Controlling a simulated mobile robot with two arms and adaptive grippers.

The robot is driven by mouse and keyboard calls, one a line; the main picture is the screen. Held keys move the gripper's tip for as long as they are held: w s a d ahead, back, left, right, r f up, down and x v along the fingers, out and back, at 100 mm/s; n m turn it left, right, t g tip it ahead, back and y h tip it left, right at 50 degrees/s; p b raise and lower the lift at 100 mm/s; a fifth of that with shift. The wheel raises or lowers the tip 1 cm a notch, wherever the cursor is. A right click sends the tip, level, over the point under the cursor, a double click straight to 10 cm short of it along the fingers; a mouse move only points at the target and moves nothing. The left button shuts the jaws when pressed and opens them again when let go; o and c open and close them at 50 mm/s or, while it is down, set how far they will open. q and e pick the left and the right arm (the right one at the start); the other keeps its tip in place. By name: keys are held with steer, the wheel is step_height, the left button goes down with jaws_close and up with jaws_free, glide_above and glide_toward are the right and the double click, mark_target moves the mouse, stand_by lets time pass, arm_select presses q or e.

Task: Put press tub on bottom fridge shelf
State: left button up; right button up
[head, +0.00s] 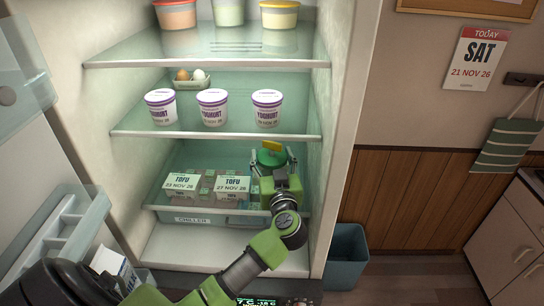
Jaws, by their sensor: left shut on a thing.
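The press tub (270,157) is a green round tub with a yellow piece on top. It is inside the open fridge, at the right of the low glass shelf (160,208). My left gripper (273,163) is shut on it, with a finger on each side. The gripper and wrist hide the tub's lower part, so I cannot tell whether it rests on the shelf. Tofu packs (233,184) stand on that shelf to the left, apart from the tub. My right gripper is not in view.
Yoghurt cups (212,107) and an egg tray (196,80) stand on the middle shelf above. Several tubs (278,14) are on the top shelf. A chiller drawer (193,220) lies below the tofu. The open fridge door (68,225) is at left. A bin (347,257) stands at right.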

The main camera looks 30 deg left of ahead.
arm_select(q)
steer(key=o, duration=2.1)
steer(key=shift+f, duration=0.1)
steer(key=shift+s, duration=0.1)
steer(key=shift+d, duration=0.15)
steer(key=shift+b+v, duration=1.25)
steer(key=shift+v, duration=4.65)
steer(key=shift+s, duration=0.1)
